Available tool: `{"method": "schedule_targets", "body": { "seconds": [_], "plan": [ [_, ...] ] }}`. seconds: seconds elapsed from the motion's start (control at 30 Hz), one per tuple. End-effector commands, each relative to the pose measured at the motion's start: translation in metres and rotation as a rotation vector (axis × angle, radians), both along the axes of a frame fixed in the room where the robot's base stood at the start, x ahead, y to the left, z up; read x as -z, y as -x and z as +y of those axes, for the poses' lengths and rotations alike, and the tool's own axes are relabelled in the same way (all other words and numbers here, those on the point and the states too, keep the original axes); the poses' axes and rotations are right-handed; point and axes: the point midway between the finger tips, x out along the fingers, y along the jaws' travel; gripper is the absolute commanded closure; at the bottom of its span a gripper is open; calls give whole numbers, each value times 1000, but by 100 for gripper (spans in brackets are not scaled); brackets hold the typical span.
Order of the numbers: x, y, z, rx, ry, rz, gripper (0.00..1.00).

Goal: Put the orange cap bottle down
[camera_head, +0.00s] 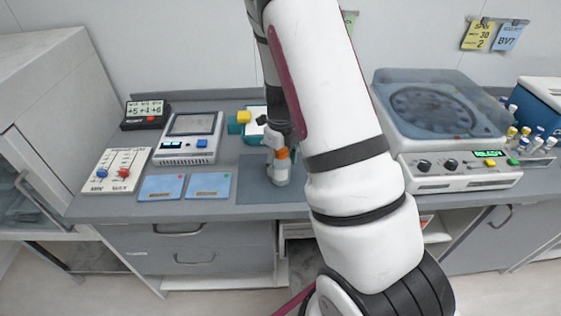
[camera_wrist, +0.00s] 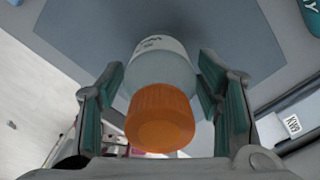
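The orange cap bottle (camera_head: 279,172) is a small white bottle with an orange cap, upright over the dark grey mat on the counter. In the wrist view its orange cap (camera_wrist: 160,118) faces the camera, with the pale, printed body (camera_wrist: 160,68) beyond it. My gripper (camera_head: 277,148) points down at the bottle from above.
Two blue cards (camera_head: 185,187), a switch panel (camera_head: 115,170) and a device with a screen (camera_head: 189,137) lie to the left. A teal and yellow item (camera_head: 240,122) is close behind the gripper. A lidded centrifuge (camera_head: 450,130) stands right. Bare mat (camera_head: 254,178) shows left of the bottle.

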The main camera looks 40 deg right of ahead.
Motion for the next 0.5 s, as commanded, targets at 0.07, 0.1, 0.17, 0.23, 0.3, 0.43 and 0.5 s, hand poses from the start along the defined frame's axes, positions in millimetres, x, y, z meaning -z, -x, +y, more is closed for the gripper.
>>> {"method": "schedule_targets", "body": {
  "seconds": [0.07, 0.1, 0.17, 0.23, 0.3, 0.43, 0.5],
  "plan": [
    [0, 0, 0, 0, 0, 0, 31],
    [-1, 0, 0, 0, 0, 0, 31],
    [-1, 0, 0, 0, 0, 0, 31],
    [-1, 0, 0, -1, 0, 0, 31],
    [-1, 0, 0, -1, 0, 0, 31],
    [-9, -1, 0, -2, 1, -3, 31],
    [-18, -2, 0, -2, 2, -4, 31]
  ]
}}
